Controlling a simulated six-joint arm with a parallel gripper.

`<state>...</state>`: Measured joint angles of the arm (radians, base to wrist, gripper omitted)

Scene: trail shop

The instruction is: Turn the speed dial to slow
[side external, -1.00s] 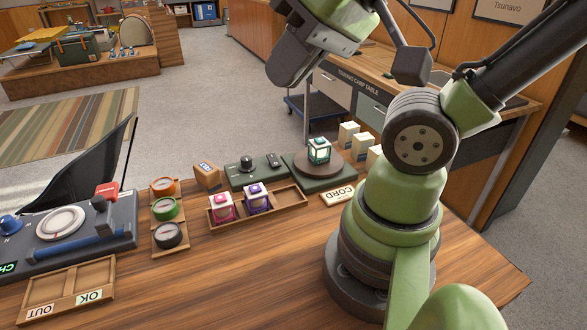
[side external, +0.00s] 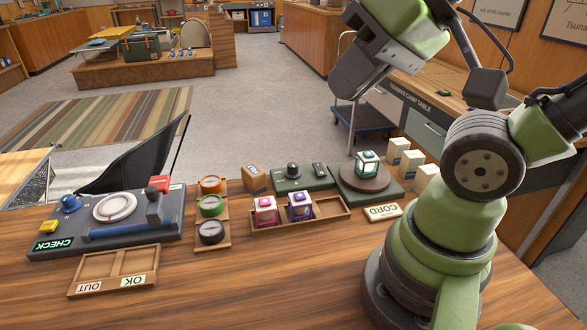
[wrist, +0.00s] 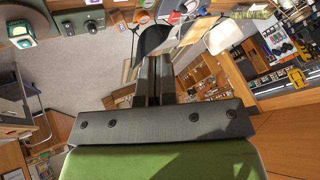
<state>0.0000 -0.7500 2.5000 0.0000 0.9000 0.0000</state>
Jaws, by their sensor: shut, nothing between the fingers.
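A black round dial (side external: 293,169) stands on a dark green control box (side external: 301,184), with a small switch (side external: 320,170) to its right. Its pointer setting and any speed marks are too small to read. The box adjoins a green base with a brown turntable (side external: 365,182) bearing a teal lantern (side external: 367,162). The dial also shows at the top left of the wrist view (wrist: 83,20). My gripper (side external: 342,92) is raised high above the table, well apart from the dial. In the wrist view its dark fingers (wrist: 154,78) are together and empty.
A tray (side external: 330,208) with pink and purple lanterns lies in front of the control box. A CORD sign (side external: 383,212) and pale boxes are right.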

